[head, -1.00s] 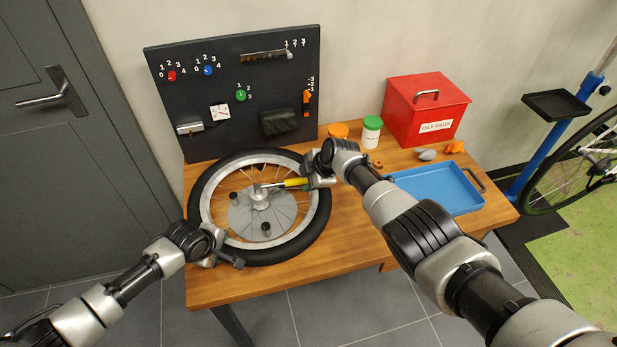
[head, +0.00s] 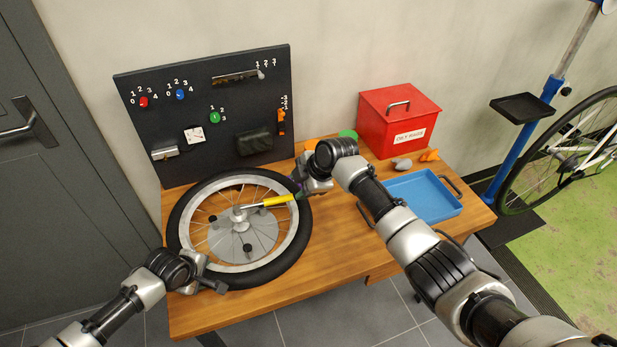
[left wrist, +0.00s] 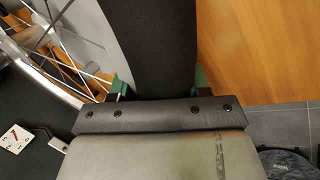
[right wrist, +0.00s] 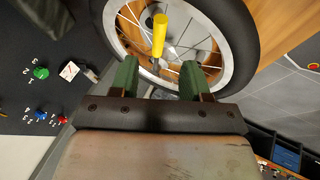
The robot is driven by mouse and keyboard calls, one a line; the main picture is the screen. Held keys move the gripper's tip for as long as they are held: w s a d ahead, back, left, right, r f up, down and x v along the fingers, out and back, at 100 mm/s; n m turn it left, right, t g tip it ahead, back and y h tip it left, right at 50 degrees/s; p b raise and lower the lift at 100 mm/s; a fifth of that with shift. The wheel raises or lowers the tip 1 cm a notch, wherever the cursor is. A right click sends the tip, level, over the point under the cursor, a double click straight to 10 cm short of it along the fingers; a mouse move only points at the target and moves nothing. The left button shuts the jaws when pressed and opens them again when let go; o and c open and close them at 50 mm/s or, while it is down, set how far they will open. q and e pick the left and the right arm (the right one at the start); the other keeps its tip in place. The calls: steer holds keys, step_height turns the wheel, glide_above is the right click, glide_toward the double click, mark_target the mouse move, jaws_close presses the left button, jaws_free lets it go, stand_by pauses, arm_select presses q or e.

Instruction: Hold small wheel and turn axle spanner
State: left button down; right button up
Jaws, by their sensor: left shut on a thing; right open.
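The small wheel (head: 296,255) lies flat on the wooden bench, with a black tyre, silver rim and a grey disc at its hub. My left gripper (head: 205,281) is shut on the wheel's near-left edge; in the left wrist view the black tyre (left wrist: 150,45) runs between its jaws. The axle spanner (head: 275,201), with a yellow handle, has its head at the hub. My right gripper (head: 304,186) is beside the handle's outer end; in the right wrist view its green fingers (right wrist: 158,80) are open, with the yellow handle (right wrist: 159,35) ahead, not between them.
A black board (head: 205,105) with coloured knobs stands behind the wheel. A red rag box (head: 385,125) and a blue tray (head: 425,195) are on the right of the bench. An orange item and a green lid show behind my right arm. The bench front is clear.

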mark_target(267, 203)
steer(key=shift+v, duration=1.9)
steer(key=shift+s+f+n, duration=0.15)
steer(key=shift+n, duration=0.15)
steer(key=c, duration=0.4)
steer(key=s+n+h, duration=0.1)
steer(key=n, duration=0.1)
steer(key=s+f+n+t+h, duration=0.1)
steer(key=n, duration=0.2)
steer(key=s+a+f+n+t+h, duration=0.1)
steer(key=n, duration=0.1)
steer(key=shift+s+a+f, duration=0.1)
steer(key=shift+s+f, duration=0.1)
steer(key=shift+s, duration=0.15)
jaws_close()
steer(key=s+a+f+n+t, duration=0.1)
steer(key=s+a+n+t, duration=0.2)
steer(key=s+n, duration=0.45)
steer(key=w+a+f+n, duration=0.2)
steer(key=w+f, duration=0.5)
steer(key=w, duration=0.5)
steer(key=shift+a+h, duration=0.25)
steer(key=shift+h, duration=0.05)
